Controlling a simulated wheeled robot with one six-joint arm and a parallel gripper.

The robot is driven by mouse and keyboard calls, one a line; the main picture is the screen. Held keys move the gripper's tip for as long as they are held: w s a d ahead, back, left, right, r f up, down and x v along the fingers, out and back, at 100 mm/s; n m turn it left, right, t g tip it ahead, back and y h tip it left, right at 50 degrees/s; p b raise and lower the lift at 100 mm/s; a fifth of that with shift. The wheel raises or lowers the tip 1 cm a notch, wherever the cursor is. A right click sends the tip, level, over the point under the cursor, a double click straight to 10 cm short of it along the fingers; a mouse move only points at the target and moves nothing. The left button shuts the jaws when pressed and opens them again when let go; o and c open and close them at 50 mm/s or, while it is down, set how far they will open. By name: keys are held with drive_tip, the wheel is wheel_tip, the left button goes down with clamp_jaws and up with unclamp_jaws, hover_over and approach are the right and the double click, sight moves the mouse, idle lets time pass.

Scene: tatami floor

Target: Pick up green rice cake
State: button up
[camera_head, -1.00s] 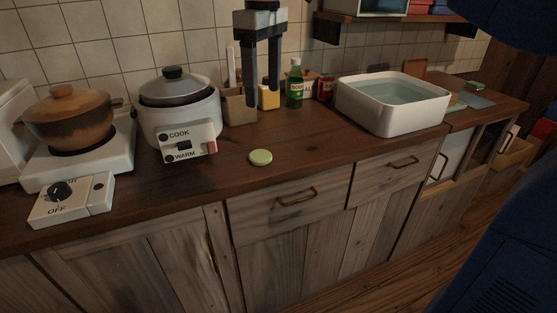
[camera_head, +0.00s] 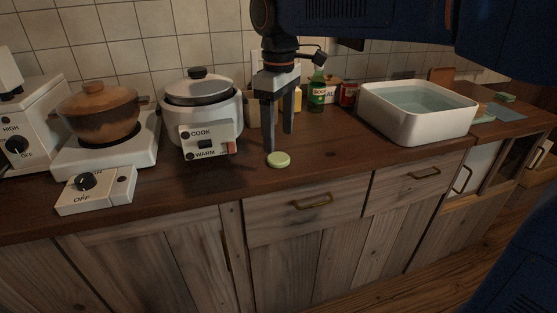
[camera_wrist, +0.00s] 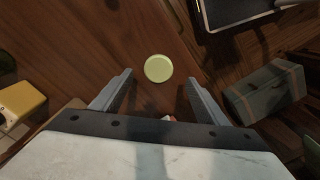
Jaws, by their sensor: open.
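The green rice cake (camera_head: 279,160) is a small pale green disc lying flat on the dark wooden counter, in front of the rice cooker's right side. It also shows in the wrist view (camera_wrist: 158,68), beyond the fingertips and roughly centred between them. My gripper (camera_head: 279,142) is open and points down just above and behind the rice cake. Nothing is between its fingers (camera_wrist: 158,82). The fingers look apart from the rice cake.
A rice cooker (camera_head: 201,115) stands close on the left, with a pot (camera_head: 98,112) on a stove beyond it. A green bottle (camera_head: 316,93) and a red can (camera_head: 348,94) stand behind. A white water basin (camera_head: 420,127) is on the right. The counter right of the rice cake is clear.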

sight(278, 157)
drive_tip(key=shift+w+f, duration=0.2)
drive_tip(key=shift+f, duration=2.8)
drive_tip(key=c, duration=1.1)
